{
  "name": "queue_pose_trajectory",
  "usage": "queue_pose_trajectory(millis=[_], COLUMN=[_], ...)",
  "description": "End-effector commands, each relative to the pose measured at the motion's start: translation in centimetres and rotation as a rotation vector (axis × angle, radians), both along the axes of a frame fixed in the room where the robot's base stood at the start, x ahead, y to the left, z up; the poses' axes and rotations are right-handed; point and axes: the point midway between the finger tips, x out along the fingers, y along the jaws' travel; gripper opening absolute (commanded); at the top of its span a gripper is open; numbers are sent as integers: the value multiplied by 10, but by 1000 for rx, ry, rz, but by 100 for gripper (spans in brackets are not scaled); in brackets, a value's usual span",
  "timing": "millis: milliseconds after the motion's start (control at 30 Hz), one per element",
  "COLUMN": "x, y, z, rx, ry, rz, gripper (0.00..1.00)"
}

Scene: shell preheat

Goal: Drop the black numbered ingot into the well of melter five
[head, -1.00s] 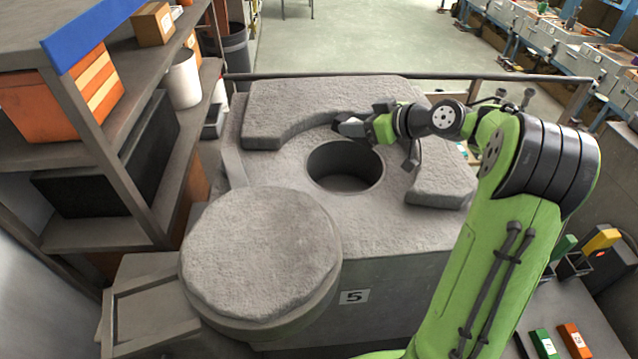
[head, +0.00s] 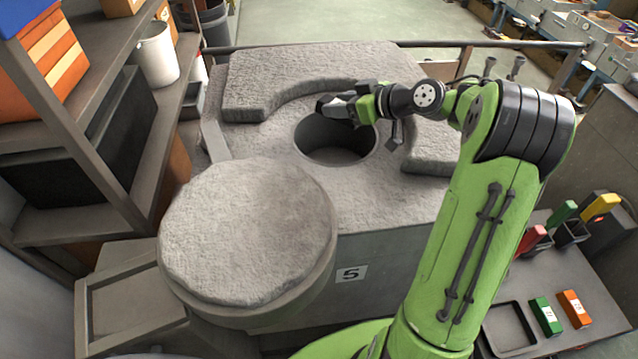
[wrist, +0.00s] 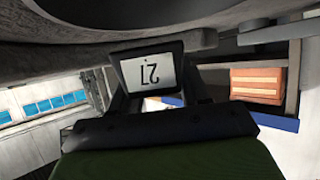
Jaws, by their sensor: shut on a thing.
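My gripper (head: 342,105) is shut on the black ingot, low over the far side of the open well (head: 335,152) of the melter marked 5 (head: 385,195). In the wrist view the black ingot (wrist: 117,68) shows a white label reading 27, upside down, in front of the gripper body. In the head view the ingot is small and hard to tell from the dark fingers. The well is a round dark hole and its visible floor looks bare. The round thick lid (head: 245,230) lies swung aside, to the front left of the well.
Raised grey blocks (head: 290,75) curve around the well's far side. A rail (head: 420,45) runs behind the melter. A shelf unit (head: 90,195) with boxes and a white bucket (head: 155,55) stands at left. Green (head: 545,315) and orange (head: 574,308) numbered ingots lie at right.

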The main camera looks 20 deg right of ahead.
Motion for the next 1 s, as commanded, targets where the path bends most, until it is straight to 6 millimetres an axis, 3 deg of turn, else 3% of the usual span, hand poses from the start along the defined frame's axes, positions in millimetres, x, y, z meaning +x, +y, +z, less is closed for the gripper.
queue_pose_trajectory(millis=[67, 100, 267, 633, 1000], x=[0, 0, 0, -7, -81], y=[0, 0, 0, -6, -56], z=[3, 3, 3, 6, 49], rx=[0, 0, -1, -1, -4], ry=[-3, -3, -2, 1, -2], rz=[1, 1, 1, -3, -7], gripper=[0, 50, 75, 76, 76])
